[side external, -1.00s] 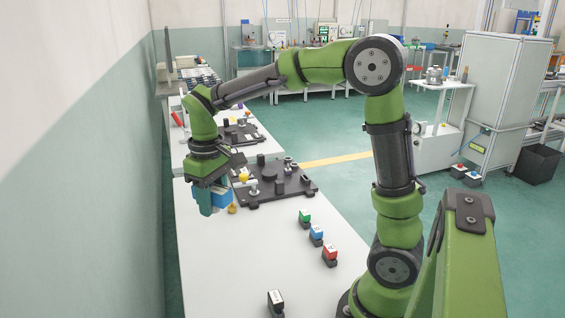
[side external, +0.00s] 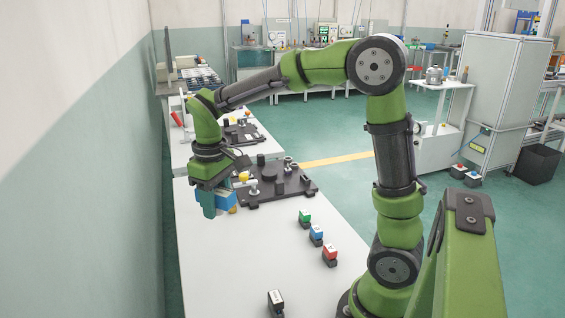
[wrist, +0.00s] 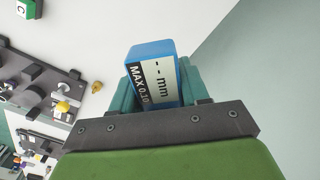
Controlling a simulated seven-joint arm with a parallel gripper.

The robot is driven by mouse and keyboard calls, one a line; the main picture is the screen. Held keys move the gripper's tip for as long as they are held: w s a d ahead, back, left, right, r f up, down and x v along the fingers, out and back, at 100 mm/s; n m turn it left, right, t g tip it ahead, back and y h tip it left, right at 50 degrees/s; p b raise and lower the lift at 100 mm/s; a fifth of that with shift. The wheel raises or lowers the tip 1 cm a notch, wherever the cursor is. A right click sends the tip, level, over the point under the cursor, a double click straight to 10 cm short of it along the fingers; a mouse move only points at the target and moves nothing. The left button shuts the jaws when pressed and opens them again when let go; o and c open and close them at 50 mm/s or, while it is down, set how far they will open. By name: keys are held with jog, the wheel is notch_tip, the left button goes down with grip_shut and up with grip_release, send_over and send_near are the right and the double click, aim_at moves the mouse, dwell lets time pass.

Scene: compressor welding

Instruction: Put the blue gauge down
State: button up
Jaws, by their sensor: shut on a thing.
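The blue gauge (wrist: 153,75) is a small blue block with a white label reading "MAX 0.10" and "- - mm" in the wrist view. My gripper (wrist: 158,92) is shut on it, with teal fingers on either side. In the side external view, my gripper (side external: 209,203) points down at the left part of the white table (side external: 230,270). The blue gauge (side external: 226,201) shows there beside the fingers. I cannot tell whether its underside touches the table.
A dark fixture plate (side external: 290,187) with several fittings lies right of my gripper. Green (side external: 305,216), blue (side external: 316,232) and red (side external: 330,252) labelled blocks stand along the table's right edge. A black-and-white block (side external: 275,302) stands at the front. The table's middle is clear.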

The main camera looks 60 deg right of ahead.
jog(key=s+d+f+m, duration=0.3)
jog(key=s+f, duration=0.1)
jog(key=s, duration=0.1)
jog(key=s+d+f+m, duration=0.2)
jog(key=s+d+f, duration=0.2)
jog(key=s, duration=0.1)
jog(key=s+d+f+m, duration=0.3)
jog(key=s+f, duration=0.2)
jog(key=s, duration=0.1)
jog(key=shift+d+m, duration=0.3)
send_over(265, 232)
jog(key=s, duration=0.2)
jog(key=shift+w+a+f, duration=0.2)
jog(key=shift+a+f, duration=0.1)
jog(key=shift+f, duration=0.45)
jog(key=shift+w+d, duration=0.35)
jog(key=shift+w, duration=0.25)
jog(key=shift+w+f, duration=0.2)
jog(key=shift+f, duration=1.6)
